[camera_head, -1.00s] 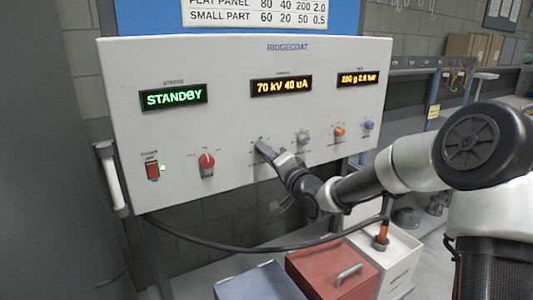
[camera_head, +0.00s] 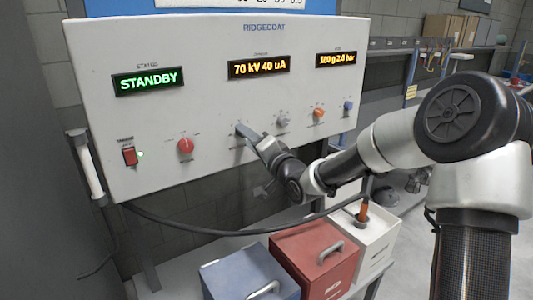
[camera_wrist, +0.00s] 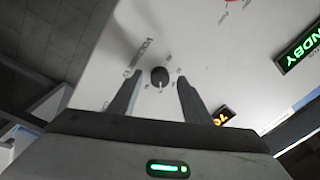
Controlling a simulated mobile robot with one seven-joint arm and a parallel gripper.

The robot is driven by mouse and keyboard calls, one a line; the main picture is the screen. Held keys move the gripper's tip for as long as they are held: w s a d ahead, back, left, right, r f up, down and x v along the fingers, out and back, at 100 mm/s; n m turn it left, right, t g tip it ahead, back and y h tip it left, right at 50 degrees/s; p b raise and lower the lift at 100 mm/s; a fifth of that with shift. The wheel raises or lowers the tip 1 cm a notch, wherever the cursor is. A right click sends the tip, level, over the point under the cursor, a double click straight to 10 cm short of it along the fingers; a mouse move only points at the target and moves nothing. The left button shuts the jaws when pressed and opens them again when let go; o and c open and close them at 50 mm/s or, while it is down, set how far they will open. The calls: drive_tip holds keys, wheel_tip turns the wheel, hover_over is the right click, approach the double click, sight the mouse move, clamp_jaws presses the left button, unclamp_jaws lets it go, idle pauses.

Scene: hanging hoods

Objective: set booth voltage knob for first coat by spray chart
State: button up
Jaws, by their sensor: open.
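The control panel (camera_head: 215,110), marked RIDGECOAT, reads STANDBY on its green display (camera_head: 148,81) and 70 kV 40 uA on its middle display (camera_head: 258,67). My gripper (camera_head: 246,135) is at the panel below the middle display and hides the knob there. In the wrist view a dark round knob (camera_wrist: 159,76) with a pale pointer mark lies between my gripper's two open fingers (camera_wrist: 158,84). Gaps show on both sides of it. The spray chart (camera_head: 235,3) is almost wholly cut off at the top edge.
A red knob (camera_head: 185,146) and a red switch (camera_head: 129,156) sit left of my gripper. Grey (camera_head: 283,121), orange (camera_head: 319,113) and blue (camera_head: 348,106) knobs sit to its right. Blue (camera_head: 250,280), red (camera_head: 315,262) and white (camera_head: 365,245) boxes stand below, near a hanging cable.

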drive_tip(key=v, duration=1.6)
